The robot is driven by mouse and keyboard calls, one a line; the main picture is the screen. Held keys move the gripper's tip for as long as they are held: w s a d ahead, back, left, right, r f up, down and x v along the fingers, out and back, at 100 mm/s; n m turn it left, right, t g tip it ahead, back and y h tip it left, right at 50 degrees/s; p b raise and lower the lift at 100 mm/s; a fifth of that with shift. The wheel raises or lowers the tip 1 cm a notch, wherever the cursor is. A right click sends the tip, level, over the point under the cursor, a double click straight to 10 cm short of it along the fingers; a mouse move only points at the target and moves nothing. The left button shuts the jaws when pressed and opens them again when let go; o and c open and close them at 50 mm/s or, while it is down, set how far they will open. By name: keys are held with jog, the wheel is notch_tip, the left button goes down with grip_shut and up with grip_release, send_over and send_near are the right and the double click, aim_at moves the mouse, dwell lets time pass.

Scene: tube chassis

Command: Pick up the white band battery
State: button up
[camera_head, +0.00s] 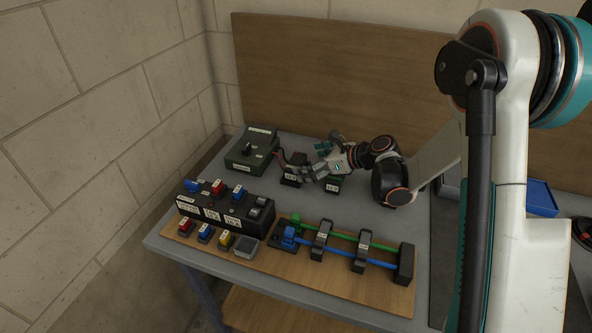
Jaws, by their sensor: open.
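Two small dark blocks stand on the grey bench close to my gripper. The left block (291,180) has a white label on its front. The right block (333,186) also has a white label and some green near its top. Either could be the white band battery; the bands are too small to tell apart. My gripper (314,163) is open and reaches in from the right, with its fingers above and between the two blocks. The fingers partly cover the tops of the blocks, and I cannot tell whether they touch either one.
A dark green box (252,150) with a black knob stands at the back left. A black switch box (224,208) and a wooden board (345,289) with green and blue tubes occupy the front. A blue tray (541,198) is at the right. A wooden panel (330,75) stands behind the bench.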

aim_at(298, 158)
jog(key=x, duration=0.3)
jog(key=shift+b, duration=0.3)
jog(key=c, duration=1.6)
jog(key=shift+r, duration=0.15)
